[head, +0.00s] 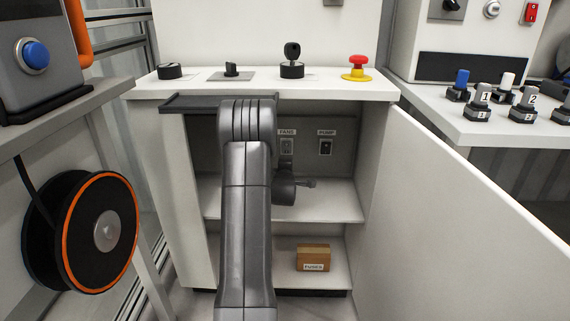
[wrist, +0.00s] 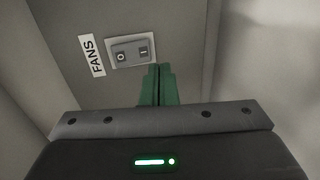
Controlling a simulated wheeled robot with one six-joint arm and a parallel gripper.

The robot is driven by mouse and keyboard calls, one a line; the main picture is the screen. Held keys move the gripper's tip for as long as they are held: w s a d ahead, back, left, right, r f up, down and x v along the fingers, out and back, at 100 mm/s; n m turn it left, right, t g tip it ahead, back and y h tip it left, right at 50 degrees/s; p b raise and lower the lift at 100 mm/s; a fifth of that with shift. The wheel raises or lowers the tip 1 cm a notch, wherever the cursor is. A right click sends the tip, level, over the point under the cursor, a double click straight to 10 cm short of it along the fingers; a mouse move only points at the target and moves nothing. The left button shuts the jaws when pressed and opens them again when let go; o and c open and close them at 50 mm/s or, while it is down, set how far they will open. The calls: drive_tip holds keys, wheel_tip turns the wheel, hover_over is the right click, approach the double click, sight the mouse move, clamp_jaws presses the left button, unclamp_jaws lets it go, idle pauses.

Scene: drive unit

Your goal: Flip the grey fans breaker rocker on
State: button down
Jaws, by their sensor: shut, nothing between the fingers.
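The grey fans breaker rocker (wrist: 131,50) is in the wrist view, in a light plate marked O at its left end and I at its right end. The FANS label (wrist: 91,56) is left of it. In the head view the fans rocker (head: 287,146) is on the back wall inside the open cabinet, close above my wrist. My gripper (wrist: 158,70) is shut and empty, its green fingertips together just below the I end. I cannot tell whether they touch the rocker, nor which end is pressed in.
A dark rocker under a PUMP label (head: 326,132) is right of the fans rocker. A shelf (head: 335,204) runs below, with a fuses box (head: 313,257) under it. The open cabinet door (head: 450,210) is on the right. A red emergency button (head: 358,66) stands on top.

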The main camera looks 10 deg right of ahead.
drive_tip(key=s+a+f+p, duration=0.1)
drive_tip(key=s+a, duration=0.1)
drive_tip(key=s, duration=0.5)
drive_tip(key=shift+s, duration=0.3)
drive_tip(key=shift+a, duration=0.1)
